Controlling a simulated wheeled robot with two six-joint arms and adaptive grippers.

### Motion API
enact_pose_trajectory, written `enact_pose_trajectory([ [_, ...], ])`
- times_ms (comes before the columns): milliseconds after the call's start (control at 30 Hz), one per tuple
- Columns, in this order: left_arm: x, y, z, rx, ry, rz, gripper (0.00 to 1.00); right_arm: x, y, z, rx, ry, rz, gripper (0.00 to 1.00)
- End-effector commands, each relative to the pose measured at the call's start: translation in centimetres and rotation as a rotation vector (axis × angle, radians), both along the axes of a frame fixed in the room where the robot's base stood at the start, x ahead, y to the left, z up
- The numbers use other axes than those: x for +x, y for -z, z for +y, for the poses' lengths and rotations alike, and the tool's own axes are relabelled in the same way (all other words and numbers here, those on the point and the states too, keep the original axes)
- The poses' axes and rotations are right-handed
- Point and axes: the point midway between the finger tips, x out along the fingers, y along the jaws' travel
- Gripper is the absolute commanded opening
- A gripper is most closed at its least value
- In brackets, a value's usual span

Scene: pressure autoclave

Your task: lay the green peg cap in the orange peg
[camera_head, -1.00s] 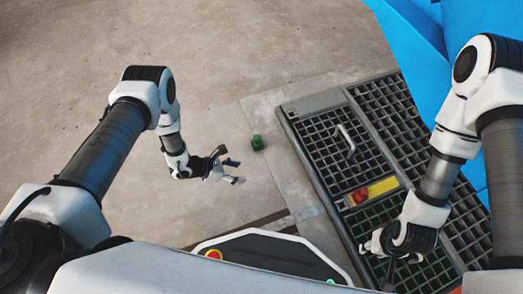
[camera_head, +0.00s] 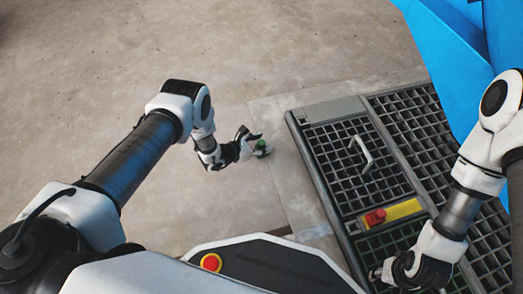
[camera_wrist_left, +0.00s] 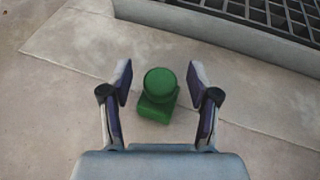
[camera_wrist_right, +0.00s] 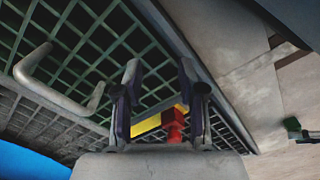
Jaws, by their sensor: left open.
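The green peg cap (camera_head: 261,145) rests on the pale paving left of the grate; it has a squarish base with a round top in the left wrist view (camera_wrist_left: 158,92). My left gripper (camera_head: 262,144) is open, its fingers on either side of the cap with gaps visible in the left wrist view. A red-orange peg-like piece (camera_head: 375,217) stands by a yellow strip on the grate; it also shows in the right wrist view (camera_wrist_right: 173,126). I cannot tell whether it is the orange peg. My right gripper (camera_head: 379,273) is open and empty over the lower grate.
A metal grate panel (camera_head: 335,150) with a raised grey handle (camera_head: 361,154) lies right of the cap. The yellow strip (camera_head: 403,209) crosses below it. A blue structure (camera_head: 440,45) rises at the upper right. Bare floor lies open to the left.

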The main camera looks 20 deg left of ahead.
Motion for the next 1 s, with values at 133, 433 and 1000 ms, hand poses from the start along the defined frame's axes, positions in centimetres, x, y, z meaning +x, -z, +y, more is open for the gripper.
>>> enact_pose_trajectory([
  [133,0.0,-0.1,0.0,0.000,0.000,0.000,0.25,0.0,-0.1,0.0,0.000,0.000,0.000,0.40],
  [433,0.0,-0.1,0.0,0.000,0.001,0.000,0.00,0.0,-0.1,0.0,0.000,0.000,0.001,0.40],
  [1000,0.0,-10.0,0.0,0.000,0.001,0.000,0.00,-0.4,-6.6,0.1,0.002,-0.011,0.010,0.40],
])
